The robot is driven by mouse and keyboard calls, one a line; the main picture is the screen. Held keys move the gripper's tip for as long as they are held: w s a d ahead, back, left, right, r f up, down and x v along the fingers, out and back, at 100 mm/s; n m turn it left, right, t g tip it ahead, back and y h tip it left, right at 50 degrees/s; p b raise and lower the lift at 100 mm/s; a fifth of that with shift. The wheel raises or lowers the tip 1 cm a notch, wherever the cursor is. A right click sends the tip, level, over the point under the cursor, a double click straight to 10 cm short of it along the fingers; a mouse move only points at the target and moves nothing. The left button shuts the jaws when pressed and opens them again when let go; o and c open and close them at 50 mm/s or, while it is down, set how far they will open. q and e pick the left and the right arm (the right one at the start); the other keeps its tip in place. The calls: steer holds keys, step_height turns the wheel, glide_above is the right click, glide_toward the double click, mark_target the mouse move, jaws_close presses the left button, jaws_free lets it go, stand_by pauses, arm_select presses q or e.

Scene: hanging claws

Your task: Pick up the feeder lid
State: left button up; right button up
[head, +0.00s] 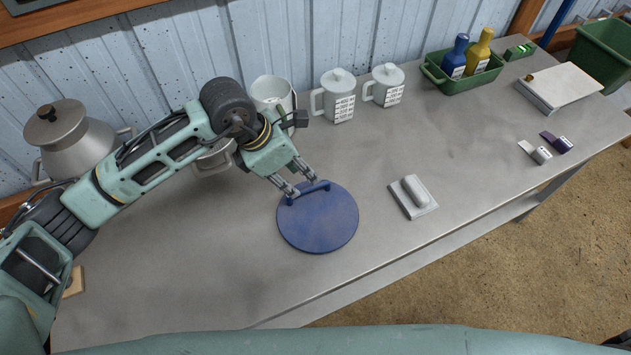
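The feeder lid appears to be the round blue disc (322,228) with a bar handle (309,193) near its far edge, lying flat on the grey table. My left gripper (304,189) reaches down from the upper left to this handle. Its two fingers are apart, with the tips at or just above the handle. I cannot tell whether they touch it. The fingers cover part of the handle. My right gripper is out of view.
White pitchers (338,95) stand along the back wall. A metal pot (75,140) is at the left. A grey float-like block (414,196) lies right of the disc. A green tray (462,78) holds bottles. The table front (240,290) is clear.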

mark_target(306, 188)
arm_select(q)
steer(key=shift+w+d+f, duration=0.1)
steer(key=shift+w+f, duration=0.05)
steer(key=shift+f, duration=0.3)
steer(key=shift+w+d+f, duration=0.1)
steer(key=shift+w+f, duration=0.05)
steer(key=shift+f, duration=0.25)
steer(key=shift+d+f+p, duration=0.1)
steer(key=shift+f+p, duration=0.25)
steer(key=shift+p, duration=0.05)
steer(key=p+x, duration=0.1)
steer(key=x, duration=0.3)
steer(key=shift+f, duration=0.45)
steer(key=c, duration=0.5)
jaws_close()
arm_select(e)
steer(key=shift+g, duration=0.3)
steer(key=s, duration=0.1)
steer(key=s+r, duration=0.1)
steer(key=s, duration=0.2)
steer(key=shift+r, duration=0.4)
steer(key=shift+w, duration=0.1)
